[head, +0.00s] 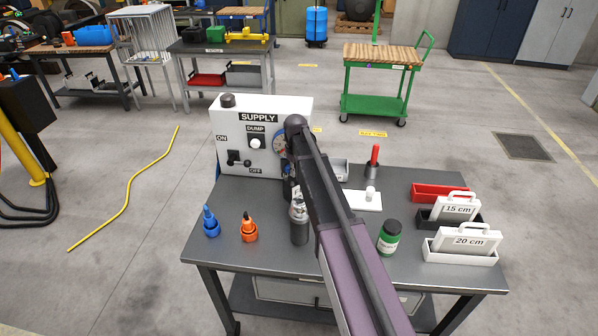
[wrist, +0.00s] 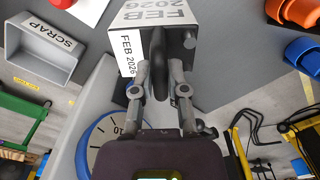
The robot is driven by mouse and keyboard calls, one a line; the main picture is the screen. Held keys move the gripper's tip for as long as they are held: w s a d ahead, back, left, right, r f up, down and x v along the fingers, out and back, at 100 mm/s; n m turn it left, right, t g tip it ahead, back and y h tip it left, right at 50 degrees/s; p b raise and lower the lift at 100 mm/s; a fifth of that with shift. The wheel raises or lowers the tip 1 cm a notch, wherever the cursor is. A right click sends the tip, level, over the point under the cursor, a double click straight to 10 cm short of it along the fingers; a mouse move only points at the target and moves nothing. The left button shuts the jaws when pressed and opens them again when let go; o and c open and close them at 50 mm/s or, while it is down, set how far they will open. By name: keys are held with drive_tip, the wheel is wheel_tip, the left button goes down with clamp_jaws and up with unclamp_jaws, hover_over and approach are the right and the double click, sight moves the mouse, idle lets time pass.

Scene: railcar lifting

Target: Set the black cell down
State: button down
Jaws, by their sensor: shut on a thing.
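In the wrist view my gripper (wrist: 159,68) is shut on a black upright piece, which looks like the handle of the black cell (wrist: 189,47). The cell is a dark block with white "FEB 2026" labels on two faces. Grey table surface shows around it; I cannot tell whether its underside touches the table. In the head view my arm reaches over the table, and the gripper and cell are mostly hidden behind it, in front of the supply box (head: 229,125).
A grey SCRAP bin (wrist: 40,62) is near the cell. A blue bottle (head: 210,222), orange bottle (head: 249,230), dark cylinder (head: 299,231) and green jar (head: 389,238) stand on the table (head: 270,271). Trays with 15 cm and 20 cm blocks line its right side.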

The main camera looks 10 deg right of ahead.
drive_tip(key=shift+r+p, duration=2.45)
drive_tip(key=shift+r, duration=0.35)
drive_tip(key=shift+r, duration=0.1)
